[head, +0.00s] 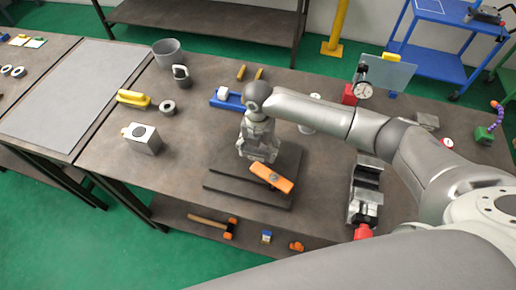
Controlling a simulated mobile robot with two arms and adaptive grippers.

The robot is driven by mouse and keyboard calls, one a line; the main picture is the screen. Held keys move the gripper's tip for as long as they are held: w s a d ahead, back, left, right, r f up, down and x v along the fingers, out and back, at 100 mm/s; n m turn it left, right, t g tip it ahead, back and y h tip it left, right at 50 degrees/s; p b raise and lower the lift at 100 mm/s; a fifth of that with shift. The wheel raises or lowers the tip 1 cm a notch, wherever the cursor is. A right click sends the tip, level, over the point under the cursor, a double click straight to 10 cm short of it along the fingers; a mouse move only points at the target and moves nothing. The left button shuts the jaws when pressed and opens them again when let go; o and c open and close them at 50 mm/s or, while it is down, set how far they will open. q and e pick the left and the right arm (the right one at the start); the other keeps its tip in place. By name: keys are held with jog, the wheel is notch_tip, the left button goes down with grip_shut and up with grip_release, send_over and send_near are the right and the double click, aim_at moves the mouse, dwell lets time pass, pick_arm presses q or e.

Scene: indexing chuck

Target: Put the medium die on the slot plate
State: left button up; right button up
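My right gripper (258,154) points down over a dark stepped plate (222,187) near the middle of the bench. An orange bar (272,178) with a dark spot on top lies at an angle over that plate, just in front of the gripper's fingers. The fingers are small and partly hidden by the gripper body, so I cannot tell whether they are open or hold anything. A metal block with a round mark on top (145,142) stands to the left. I cannot make out which thing is the medium die or be sure which is the slot plate. My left gripper is out of view.
A grey cup (168,53), a yellow-handled tool (134,98), a dark ring (168,107) and a blue tool (229,100) stand behind and left. A vise (366,185) with a red part is at right. Bench room is clear left of the plate.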

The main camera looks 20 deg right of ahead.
jog(key=o, duration=0.5)
jog(key=shift+s+a, duration=0.1)
jog(key=shift+a, duration=0.05)
jog(key=shift+c, duration=0.2)
jog(key=shift+r, duration=0.2)
notch_tip(320, 180, up, 12)
jog(key=b, duration=0.2)
